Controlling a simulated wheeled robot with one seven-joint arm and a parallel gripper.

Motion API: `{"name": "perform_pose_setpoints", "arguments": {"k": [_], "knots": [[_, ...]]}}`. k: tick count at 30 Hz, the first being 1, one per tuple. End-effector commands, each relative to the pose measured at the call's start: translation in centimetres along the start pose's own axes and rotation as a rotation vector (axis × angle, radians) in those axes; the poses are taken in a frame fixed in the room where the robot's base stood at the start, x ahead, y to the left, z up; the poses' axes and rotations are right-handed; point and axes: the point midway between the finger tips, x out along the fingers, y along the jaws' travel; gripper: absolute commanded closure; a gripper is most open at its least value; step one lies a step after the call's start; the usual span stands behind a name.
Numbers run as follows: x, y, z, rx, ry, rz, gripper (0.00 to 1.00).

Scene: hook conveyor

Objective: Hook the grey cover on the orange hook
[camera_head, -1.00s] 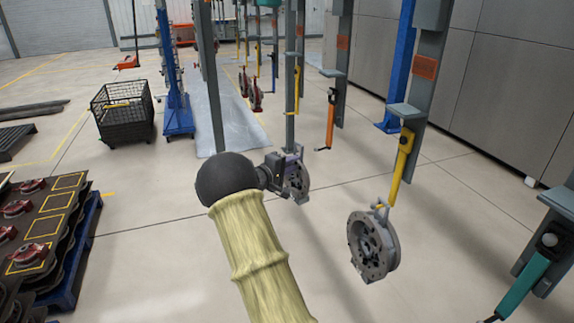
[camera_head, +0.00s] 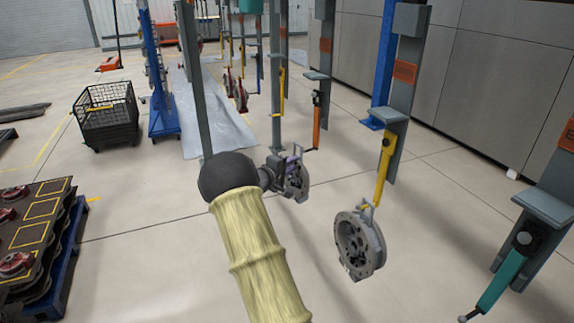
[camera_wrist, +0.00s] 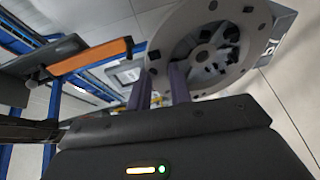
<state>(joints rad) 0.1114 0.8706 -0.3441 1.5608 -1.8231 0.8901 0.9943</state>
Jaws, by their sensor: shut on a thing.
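My gripper (camera_head: 291,160) is shut on the grey cover (camera_head: 297,180), a round metal part with holes, and holds it above the floor. In the wrist view the purple fingers (camera_wrist: 160,90) meet the near side of the cover (camera_wrist: 205,45), which fills the upper right. The orange hook (camera_head: 317,122) hangs from a grey post just above and right of the cover. Its dark lower tip looks close to the cover's top in the head view; I cannot tell whether they touch. The hook's orange bar (camera_wrist: 90,57) lies left of the cover in the wrist view.
A yellow hook (camera_head: 384,170) at right carries another grey cover (camera_head: 360,245). A teal hook (camera_head: 502,280) hangs at the lower right. A black wire basket (camera_head: 107,115) and a pallet with red parts (camera_head: 40,240) stand left. Floor between is clear.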

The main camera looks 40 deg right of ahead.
Motion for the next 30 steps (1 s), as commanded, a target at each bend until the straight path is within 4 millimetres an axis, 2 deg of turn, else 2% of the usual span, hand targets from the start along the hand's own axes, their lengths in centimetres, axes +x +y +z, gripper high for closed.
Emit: {"name": "perform_pose_setpoints", "arguments": {"k": [18,30], "knots": [[2.6,0.5,1.4,0.001,-0.001,0.002,1.00],[3.4,-0.4,1.8,0.002,0.000,0.002,1.00]]}}
